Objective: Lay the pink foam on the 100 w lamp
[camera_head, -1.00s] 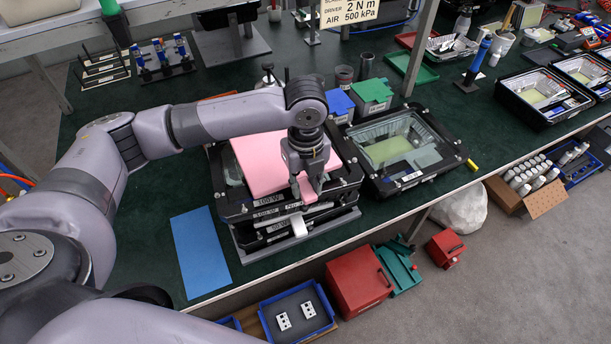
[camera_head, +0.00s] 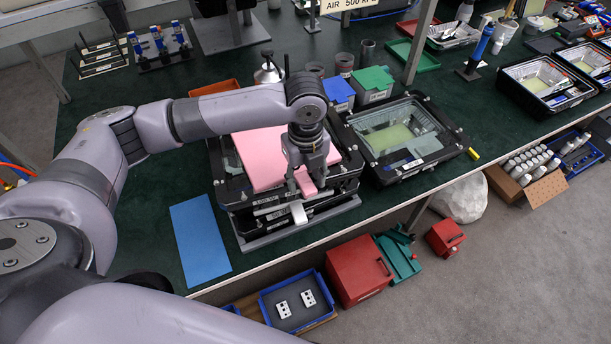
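The pink foam (camera_head: 258,158) is a flat pink sheet on top of the front stack of black lamp housings, on the lamp labelled 100 W (camera_head: 238,199). It covers most of that lamp's middle, and the rim shows around it. My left gripper (camera_head: 306,188) points down at the foam's front right corner, and a bit of pink shows between its fingers. I cannot tell whether the fingers pinch the foam or stand apart around it. My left arm hides the foam's back edge. My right gripper is not in view.
An open lamp housing (camera_head: 407,138) stands close to the right of the stack. Blue (camera_head: 338,92) and green (camera_head: 373,80) lidded bins and a metal bottle (camera_head: 268,72) stand behind. A blue mat (camera_head: 200,240) lies left of the stack, with clear green tabletop around it.

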